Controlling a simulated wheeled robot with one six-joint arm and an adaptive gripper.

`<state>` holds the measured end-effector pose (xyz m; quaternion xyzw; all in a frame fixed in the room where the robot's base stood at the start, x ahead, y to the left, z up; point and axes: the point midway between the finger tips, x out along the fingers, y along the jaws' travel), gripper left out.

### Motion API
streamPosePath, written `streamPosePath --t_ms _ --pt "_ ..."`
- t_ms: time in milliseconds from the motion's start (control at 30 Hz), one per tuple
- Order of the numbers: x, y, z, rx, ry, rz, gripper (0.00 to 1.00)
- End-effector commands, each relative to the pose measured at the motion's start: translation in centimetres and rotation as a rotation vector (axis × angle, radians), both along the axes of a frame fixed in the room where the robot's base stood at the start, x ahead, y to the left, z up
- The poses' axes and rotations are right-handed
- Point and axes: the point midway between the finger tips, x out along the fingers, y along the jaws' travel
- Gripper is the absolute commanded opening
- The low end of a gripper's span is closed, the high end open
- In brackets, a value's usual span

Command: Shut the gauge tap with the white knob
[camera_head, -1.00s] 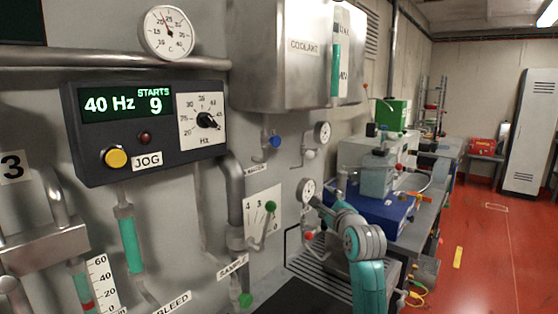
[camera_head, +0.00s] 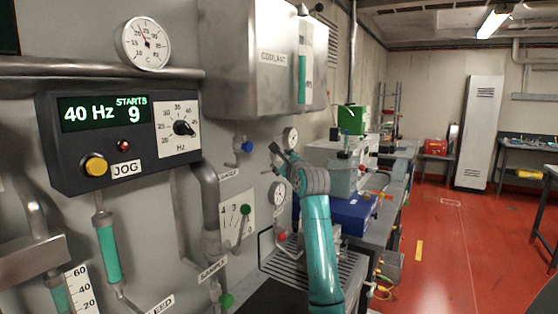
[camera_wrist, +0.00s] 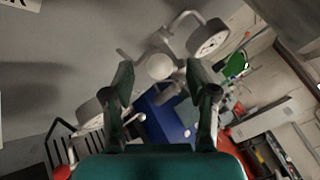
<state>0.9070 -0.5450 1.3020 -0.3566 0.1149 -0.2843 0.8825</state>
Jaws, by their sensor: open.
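The white knob (camera_wrist: 160,66) of the gauge tap shows in the wrist view as a pale ball on a metal tap body. It lies between the fingertips of my gripper (camera_wrist: 160,77), with a gap on each side. My gripper is open and empty. In the head view my gripper (camera_head: 274,158) is raised at the wall between two round gauges, and the white knob is hidden behind it. The upper gauge (camera_head: 290,137) is just above the gripper and also shows in the wrist view (camera_wrist: 208,38).
A lower gauge (camera_head: 278,190) and a red-knobbed tap (camera_head: 282,237) sit close below. A blue knob (camera_head: 247,147) and a green knob (camera_head: 245,209) are to the left. A bench with a blue box (camera_head: 350,212) stands to the right. The red floor is clear.

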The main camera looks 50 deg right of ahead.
Motion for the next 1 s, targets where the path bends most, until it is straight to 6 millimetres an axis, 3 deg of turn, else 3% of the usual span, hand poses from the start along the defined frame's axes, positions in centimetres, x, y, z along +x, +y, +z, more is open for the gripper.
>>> streamPosePath --t_ms 233,600,833,1000 --pt "2.1 -1.5 0.0 0.000 0.001 -0.001 0.58" --pt "2.5 -1.8 0.0 0.000 0.000 0.000 0.58" --pt "2.5 -1.8 -0.1 0.000 0.001 -0.001 0.00" --pt "2.5 -1.8 -0.1 0.000 0.001 -0.001 0.00"
